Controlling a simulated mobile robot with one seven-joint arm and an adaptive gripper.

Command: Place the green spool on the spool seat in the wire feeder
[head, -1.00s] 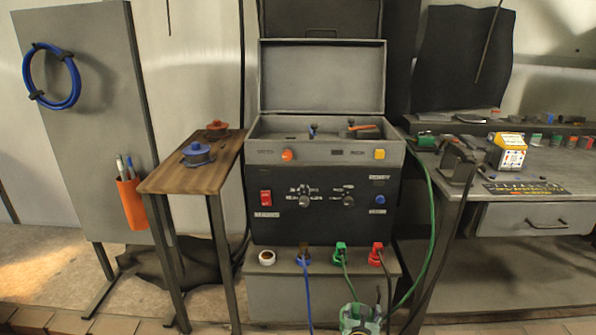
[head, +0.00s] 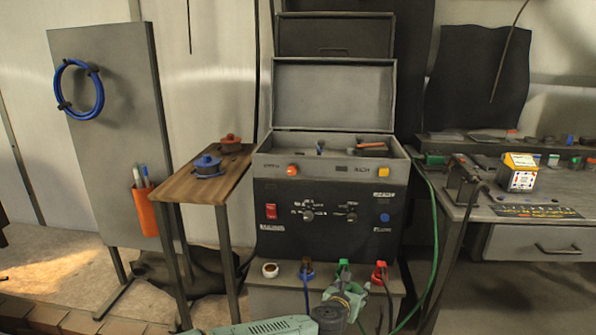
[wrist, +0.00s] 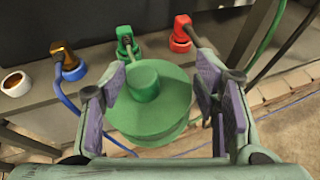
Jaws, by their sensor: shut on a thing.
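The green spool (wrist: 150,100) is between the two pads of my gripper (wrist: 165,105) in the wrist view, with its round hub facing the camera. My gripper is shut on it. In the head view my gripper (head: 348,298) is low in front of the machine, and the spool is hard to make out there. The wire feeder (head: 262,152) is the grey box with its lid (head: 333,95) standing open. Its inside is partly hidden by the front wall. An orange-tipped lever (head: 371,146) and a small blue part show inside. I cannot make out the spool seat.
A blue spool (head: 207,164) and a red spool (head: 230,143) stand on the wooden side table (head: 190,188). Green (head: 343,265), red (head: 380,270) and blue plugs with cables stick out below the control panel. A workbench (head: 560,195) stands at right.

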